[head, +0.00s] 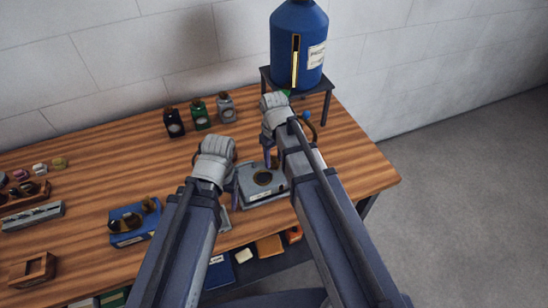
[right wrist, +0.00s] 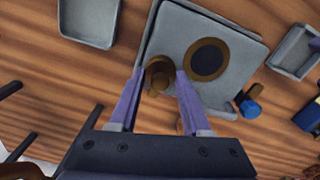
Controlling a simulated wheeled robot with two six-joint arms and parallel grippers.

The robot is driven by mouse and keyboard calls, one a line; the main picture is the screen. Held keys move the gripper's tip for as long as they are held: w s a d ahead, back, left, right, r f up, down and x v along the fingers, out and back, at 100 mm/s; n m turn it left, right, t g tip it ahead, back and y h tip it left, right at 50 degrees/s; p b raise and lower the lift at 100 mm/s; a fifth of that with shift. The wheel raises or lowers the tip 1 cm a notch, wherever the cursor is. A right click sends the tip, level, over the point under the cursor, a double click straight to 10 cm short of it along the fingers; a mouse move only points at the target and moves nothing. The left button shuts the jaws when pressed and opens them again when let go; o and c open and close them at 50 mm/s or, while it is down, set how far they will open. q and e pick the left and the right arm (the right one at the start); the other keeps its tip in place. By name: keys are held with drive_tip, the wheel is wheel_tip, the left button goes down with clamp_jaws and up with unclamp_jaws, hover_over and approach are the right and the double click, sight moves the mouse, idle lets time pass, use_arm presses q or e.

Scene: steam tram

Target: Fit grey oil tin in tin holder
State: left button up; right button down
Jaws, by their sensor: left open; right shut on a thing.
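A small grey tin (head: 226,106) with a brown cap and pale round face stands upright at the back of the table, right of a green and a black one. I cannot tell for certain which thing is the tin holder. A flat grey box (head: 270,193) with a brown-rimmed round opening lies mid-table. My right gripper (head: 269,160) is over this box's back edge. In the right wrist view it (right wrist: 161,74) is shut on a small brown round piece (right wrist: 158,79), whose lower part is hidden. My left gripper (head: 234,197) is open and empty, left of the box.
A blue holder (head: 130,238) with brown-topped pieces stands on the left, near a grey block (head: 35,215) and a wooden frame (head: 32,270). A blue bottle (head: 296,40) stands on a dark stand (head: 325,83) at the back right.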

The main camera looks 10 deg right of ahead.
use_arm(q)
drive_tip(key=shift+f+b, duration=0.4)
drive_tip(key=shift+f, duration=0.05)
use_arm(e)
drive_tip(key=shift+f, duration=0.45)
idle(0.5)
drive_tip(key=shift+c, duration=1.4)
unclamp_jaws()
use_arm(q)
drive_tip(key=shift+r, duration=0.15)
use_arm(e)
drive_tip(key=shift+r, duration=0.15)
wheel_tip(320, 180, up, 8)
drive_tip(key=p, duration=0.8)
use_arm(q)
wheel_tip(320, 180, up, 8)
drive_tip(key=shift+f, duration=0.2)
use_arm(e)
drive_tip(key=shift+f, duration=0.2)
